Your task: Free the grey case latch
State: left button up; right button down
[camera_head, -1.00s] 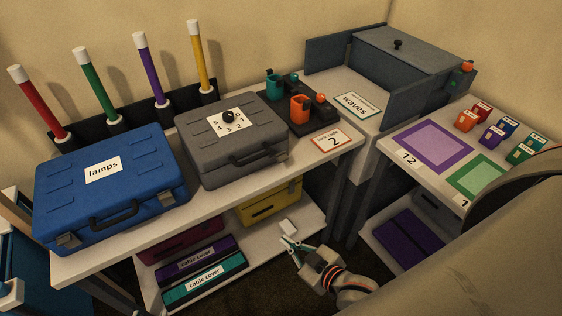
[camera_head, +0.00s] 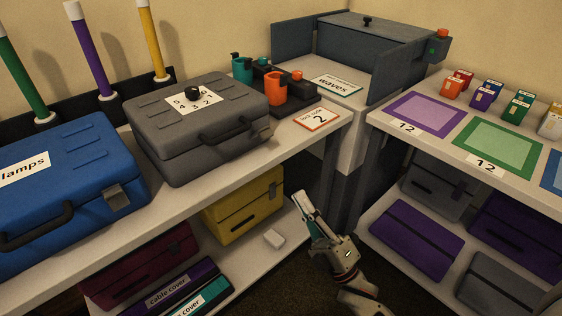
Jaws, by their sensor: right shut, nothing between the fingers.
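The grey case (camera_head: 170,153) stands closed on the bench, its handle (camera_head: 228,129) facing front. A black knob (camera_head: 192,92) sits on a white number dial (camera_head: 208,101) on its lid. A small latch (camera_head: 266,132) shows at the front right corner, too small to tell its state. A lock code card (camera_head: 318,118) with a red border reads 2, right of the case. My right gripper (camera_head: 302,202) is shut and empty, in front of the bench and lower right of the case, apart from it. My left gripper is out of view.
A blue case (camera_head: 75,165) labelled lamps stands left of the grey one. Orange (camera_head: 277,91) and teal (camera_head: 241,68) holders stand behind the card. A side table (camera_head: 415,137) stands right.

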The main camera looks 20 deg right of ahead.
aim_at(261, 136)
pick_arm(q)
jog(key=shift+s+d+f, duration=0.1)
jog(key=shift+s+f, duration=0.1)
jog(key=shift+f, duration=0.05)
pick_arm(e)
jog(key=shift+s+d+f+n, duration=0.1)
jog(key=shift+s+d+n, duration=0.15)
jog(key=shift+n, duration=0.15)
